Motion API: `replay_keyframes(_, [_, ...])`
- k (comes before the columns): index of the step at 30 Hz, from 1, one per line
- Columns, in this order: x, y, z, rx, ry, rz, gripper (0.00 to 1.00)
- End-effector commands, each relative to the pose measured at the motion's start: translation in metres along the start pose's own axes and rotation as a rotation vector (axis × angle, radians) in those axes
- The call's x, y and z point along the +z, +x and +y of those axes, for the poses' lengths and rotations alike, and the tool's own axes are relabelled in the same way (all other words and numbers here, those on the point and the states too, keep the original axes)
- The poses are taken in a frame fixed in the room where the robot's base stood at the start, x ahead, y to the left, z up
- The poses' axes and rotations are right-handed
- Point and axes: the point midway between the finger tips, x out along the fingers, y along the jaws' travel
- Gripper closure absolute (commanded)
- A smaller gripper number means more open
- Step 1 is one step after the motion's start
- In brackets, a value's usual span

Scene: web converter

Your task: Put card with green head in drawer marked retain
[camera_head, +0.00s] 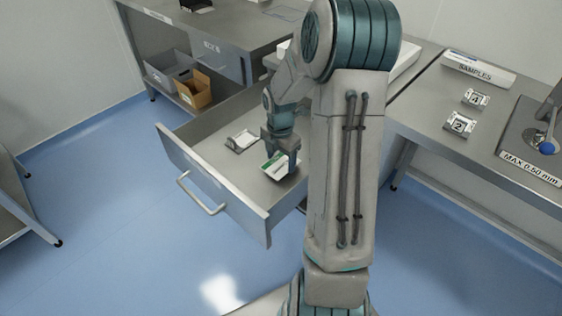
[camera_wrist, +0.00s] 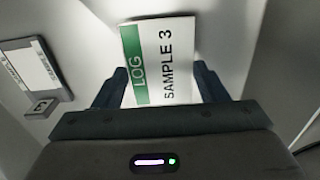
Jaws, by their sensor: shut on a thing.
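A white card with a green head (camera_head: 279,165) is in my gripper, inside the open drawer (camera_head: 210,165). In the wrist view the card (camera_wrist: 175,50) shows "LOG" on its green band and "SAMPLE 3" on the white part. My gripper (camera_head: 281,152) is shut on the card, with one finger at each side of it in the wrist view (camera_wrist: 160,85). I cannot tell whether the card touches the drawer floor. No label is readable on the open drawer's front.
A small holder with a white card (camera_head: 241,140) lies in the drawer, left of my gripper. The drawer front with its handle (camera_head: 201,195) stands out over clear floor. Bench items at right include a "SAMPLES" box (camera_head: 478,69) and numbered holders (camera_head: 460,124).

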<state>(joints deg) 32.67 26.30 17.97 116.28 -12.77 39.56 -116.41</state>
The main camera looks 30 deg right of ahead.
Motion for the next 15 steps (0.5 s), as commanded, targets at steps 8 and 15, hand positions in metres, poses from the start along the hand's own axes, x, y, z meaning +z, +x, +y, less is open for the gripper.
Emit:
replay_keyframes(8, [0.0, 0.017, 0.001, 0.001, -0.001, 0.0, 0.55])
replay_keyframes(15, [0.0, 0.02, 0.001, 0.001, -0.001, 0.0, 0.25])
